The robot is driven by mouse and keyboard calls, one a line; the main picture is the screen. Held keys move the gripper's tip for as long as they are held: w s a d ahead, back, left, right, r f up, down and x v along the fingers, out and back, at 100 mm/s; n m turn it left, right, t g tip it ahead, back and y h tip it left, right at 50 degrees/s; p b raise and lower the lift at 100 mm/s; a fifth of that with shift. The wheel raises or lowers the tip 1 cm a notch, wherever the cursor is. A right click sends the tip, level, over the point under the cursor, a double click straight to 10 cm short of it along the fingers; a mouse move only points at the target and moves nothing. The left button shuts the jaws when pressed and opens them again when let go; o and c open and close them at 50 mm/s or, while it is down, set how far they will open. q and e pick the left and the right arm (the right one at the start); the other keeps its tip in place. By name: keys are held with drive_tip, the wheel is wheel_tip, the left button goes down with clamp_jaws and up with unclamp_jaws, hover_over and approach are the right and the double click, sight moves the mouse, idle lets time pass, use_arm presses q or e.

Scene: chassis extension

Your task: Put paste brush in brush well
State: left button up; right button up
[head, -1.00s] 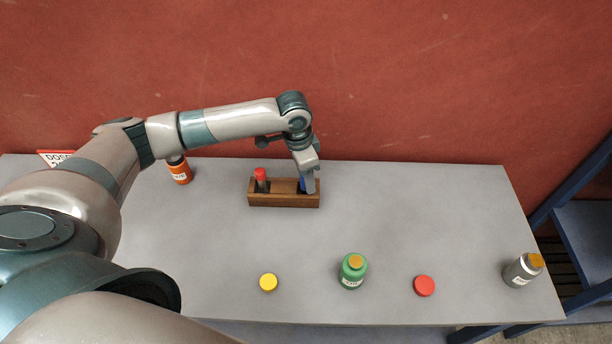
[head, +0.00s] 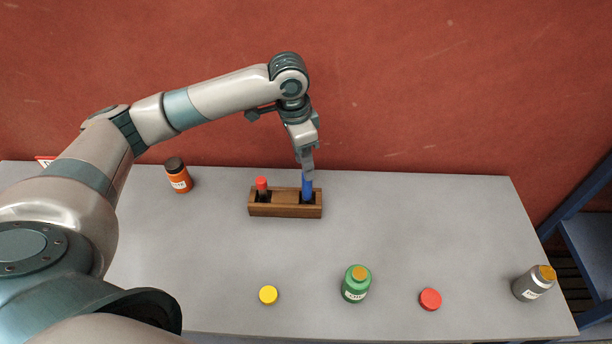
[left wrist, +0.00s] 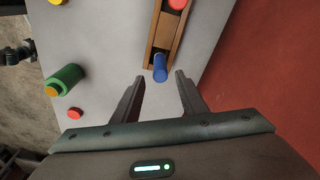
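A wooden holder (head: 285,211) stands at the back middle of the table. A blue-handled brush (head: 307,188) stands upright in its right well, and a red-topped one (head: 262,184) stands in its left well. The blue handle (left wrist: 160,68) and the holder (left wrist: 152,38) also show in the left wrist view. My left gripper (head: 308,174) is just above the blue handle. In the left wrist view its fingers (left wrist: 159,78) are apart with nothing between them, and the handle's end lies beyond the tips. The brush ends inside the wells are hidden. My right gripper is not seen.
An orange jar (head: 179,177) with a dark lid stands at the back left. Along the front are a yellow lid (head: 268,295), a green jar (head: 356,285), a red lid (head: 430,299) and a grey jar (head: 533,283). The table right of the holder is clear.

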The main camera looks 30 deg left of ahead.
use_arm(q)
drive_tip(key=shift+s+a+r, duration=0.1)
drive_tip(key=shift+s+r, duration=0.05)
drive_tip(key=shift+r, duration=1)
